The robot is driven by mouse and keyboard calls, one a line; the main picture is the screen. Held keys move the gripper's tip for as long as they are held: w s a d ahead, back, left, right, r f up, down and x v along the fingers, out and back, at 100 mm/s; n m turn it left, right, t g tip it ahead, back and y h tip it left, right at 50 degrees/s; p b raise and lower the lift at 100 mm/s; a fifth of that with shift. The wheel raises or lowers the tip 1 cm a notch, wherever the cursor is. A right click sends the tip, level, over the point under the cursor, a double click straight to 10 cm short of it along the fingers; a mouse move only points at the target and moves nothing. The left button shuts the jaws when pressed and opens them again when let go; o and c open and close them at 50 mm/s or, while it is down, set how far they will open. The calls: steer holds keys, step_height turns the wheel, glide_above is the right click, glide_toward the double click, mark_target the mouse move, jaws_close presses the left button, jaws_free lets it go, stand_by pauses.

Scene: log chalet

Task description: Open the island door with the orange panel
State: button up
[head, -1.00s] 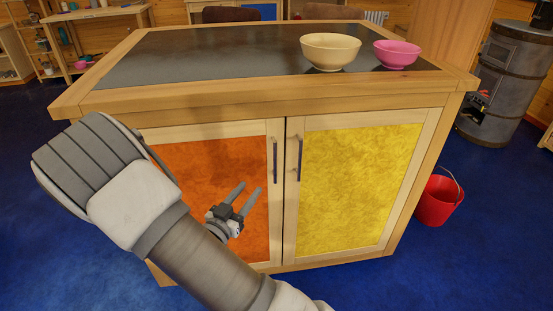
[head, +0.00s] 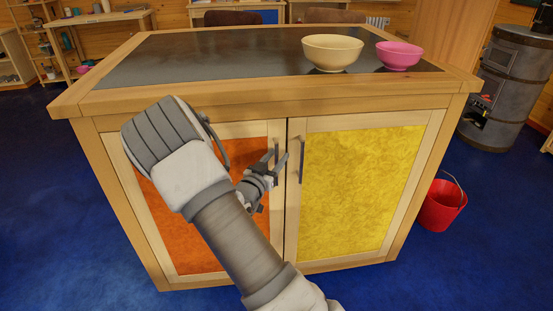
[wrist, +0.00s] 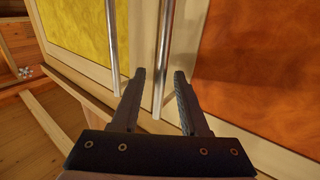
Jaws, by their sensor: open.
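The orange-panel door (head: 184,243) is the left door of the wooden island and is closed. Its upright metal bar handle (head: 277,148) is near its right edge; it also shows in the wrist view (wrist: 163,50). My gripper (head: 278,156) is open at this handle. In the wrist view, the handle's bar appears between my two fingers (wrist: 159,73), with visible space on both sides. Whether the fingertips reach past the bar is hard to tell. My arm hides part of the orange panel (wrist: 262,65) in the head view.
The closed yellow-panel door (head: 360,190) is on the right, its handle (head: 301,160) close beside the orange door's. A cream bowl (head: 332,53) and pink bowl (head: 399,55) stand on the island top (head: 210,55). A red bucket (head: 440,206) is on the floor at right.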

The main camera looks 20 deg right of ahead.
jaws_close()
stand_by(1.5)
